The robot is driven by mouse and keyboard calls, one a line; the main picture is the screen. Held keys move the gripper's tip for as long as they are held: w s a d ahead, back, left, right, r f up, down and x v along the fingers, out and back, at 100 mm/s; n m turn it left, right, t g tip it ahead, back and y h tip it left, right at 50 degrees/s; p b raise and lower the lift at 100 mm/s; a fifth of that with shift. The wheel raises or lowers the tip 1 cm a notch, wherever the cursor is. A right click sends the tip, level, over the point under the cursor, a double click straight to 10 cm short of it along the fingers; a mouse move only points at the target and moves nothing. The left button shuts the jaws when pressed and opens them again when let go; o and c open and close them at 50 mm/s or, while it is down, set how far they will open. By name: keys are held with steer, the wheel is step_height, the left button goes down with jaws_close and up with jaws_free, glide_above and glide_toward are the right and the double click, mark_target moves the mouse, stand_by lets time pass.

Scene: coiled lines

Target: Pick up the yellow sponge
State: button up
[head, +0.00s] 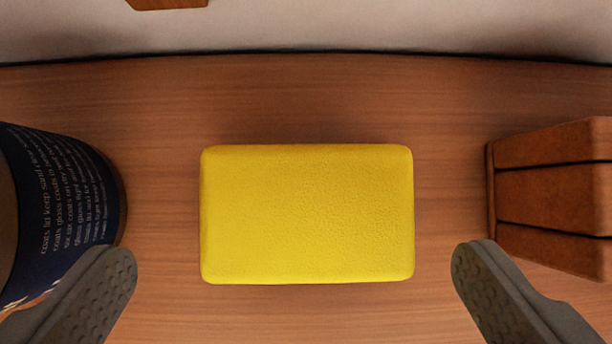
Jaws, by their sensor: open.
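The yellow sponge (307,214) lies flat on a brown wooden surface (300,100) in the middle of the head view. It is a rounded rectangle, longer from left to right. My gripper (292,275) is open, with one grey finger at the lower left and one at the lower right. The fingers are wide apart, with the sponge between and somewhat beyond them in the picture. Neither finger appears to touch the sponge.
A dark blue can with printed text (65,195) stands at the left, partly behind the left finger. A reddish-brown slatted block or box (555,195) is at the right, close to the right finger. Bare wood shows on both sides of the sponge. A pale area (350,25) lies past the far edge.

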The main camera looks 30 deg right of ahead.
mark_target(309, 214)
steer(key=shift+d+x, duration=0.15)
steer(key=shift+x, duration=1.15)
steer(key=shift+d+x, duration=0.15)
steer(key=shift+x, duration=1.15)
steer(key=shift+r, duration=0.1)
steer(key=c, duration=1)
steer(key=shift+o, duration=0.2)
steer(key=shift+s+r, duration=0.15)
steer(key=shift+r, duration=0.35)
step_height(309, 214, up, 6)
steer(key=shift+f, duration=0.2)
steer(key=shift+s+a+r, duration=0.1)
steer(key=shift+s+r, duration=0.05)
steer(key=shift+r, duration=0.15)
steer(key=s+a, duration=0.2)
steer(key=s, duration=0.7)
steer(key=s+a, duration=0.1)
steer(key=s, duration=0.9)
steer(key=shift+a, duration=0.4)
steer(key=shift+f, duration=0.1)
